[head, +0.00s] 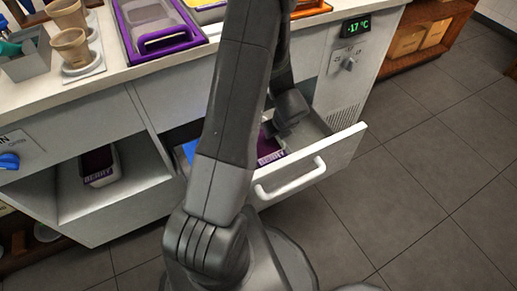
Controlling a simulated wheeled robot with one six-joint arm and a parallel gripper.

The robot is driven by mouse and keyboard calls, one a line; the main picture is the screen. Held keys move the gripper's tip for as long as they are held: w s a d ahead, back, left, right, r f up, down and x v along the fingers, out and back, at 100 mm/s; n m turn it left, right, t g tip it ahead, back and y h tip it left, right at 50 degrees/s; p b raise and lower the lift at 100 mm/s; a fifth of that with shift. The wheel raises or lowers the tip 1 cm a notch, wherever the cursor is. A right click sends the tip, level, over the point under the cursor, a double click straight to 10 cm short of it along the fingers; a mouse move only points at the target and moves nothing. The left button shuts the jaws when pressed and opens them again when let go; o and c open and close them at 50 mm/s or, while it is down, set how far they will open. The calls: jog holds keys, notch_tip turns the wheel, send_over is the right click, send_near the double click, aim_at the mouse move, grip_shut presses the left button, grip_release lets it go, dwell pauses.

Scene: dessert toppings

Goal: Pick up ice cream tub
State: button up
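A purple tub with a "BERRY" label (270,157) sits in the open drawer (338,150) of the white counter, mostly hidden behind my arm. My gripper (280,130) reaches down into the drawer, just above or at the tub's right side. Its fingers are too small and dark to tell whether they are open or touching the tub. A second purple "BERRY" tub (98,168) stands in the open compartment at the left.
The drawer front with its white handle (290,180) sticks out over the floor. A blue item (190,150) shows beside my arm. On the counter are a purple tray (165,40) and paper cups (70,45). A display (355,26) reads -17 °C. Floor at right is clear.

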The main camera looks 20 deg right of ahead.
jog(key=shift+f, duration=0.15)
grip_shut()
dwell(1.5)
